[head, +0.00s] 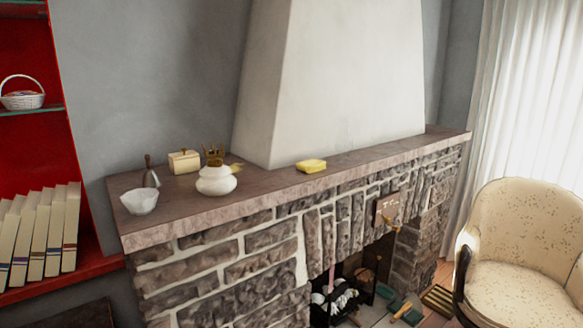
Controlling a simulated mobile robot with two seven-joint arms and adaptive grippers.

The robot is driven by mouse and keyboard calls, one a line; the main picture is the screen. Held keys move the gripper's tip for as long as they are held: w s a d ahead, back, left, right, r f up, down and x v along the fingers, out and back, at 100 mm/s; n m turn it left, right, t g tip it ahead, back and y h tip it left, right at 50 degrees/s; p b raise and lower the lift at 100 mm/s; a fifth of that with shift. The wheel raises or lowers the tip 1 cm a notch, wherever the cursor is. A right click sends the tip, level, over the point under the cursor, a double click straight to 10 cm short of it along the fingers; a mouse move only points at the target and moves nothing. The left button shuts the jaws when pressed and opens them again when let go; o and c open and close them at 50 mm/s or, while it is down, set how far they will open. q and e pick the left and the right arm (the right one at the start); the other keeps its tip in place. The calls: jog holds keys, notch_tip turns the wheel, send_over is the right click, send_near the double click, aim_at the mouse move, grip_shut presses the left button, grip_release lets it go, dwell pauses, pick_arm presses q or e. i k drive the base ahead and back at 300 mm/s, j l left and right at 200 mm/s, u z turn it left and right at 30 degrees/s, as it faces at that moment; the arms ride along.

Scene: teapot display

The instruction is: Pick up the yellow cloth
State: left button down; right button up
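The yellow cloth (311,166) lies as a small folded pad on the stone mantel (262,202) of the fireplace. It sits near the mantel's front edge, in front of the white chimney breast. Nothing covers it. Neither of my grippers shows in the head view.
A red bookshelf (38,150) is at left. A patterned armchair (524,240) stands at right.

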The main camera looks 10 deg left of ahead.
aim_at(312, 165)
jog(key=i+l, duration=0.15)
jog(key=l, duration=0.2)
jog(key=i+l+u, duration=0.1)
jog(key=l, duration=0.3)
jog(key=i+l, duration=0.4)
jog(key=l, duration=0.35)
jog(key=i+l+u, duration=0.1)
jog(key=l, duration=0.3)
jog(key=i, duration=0.05)
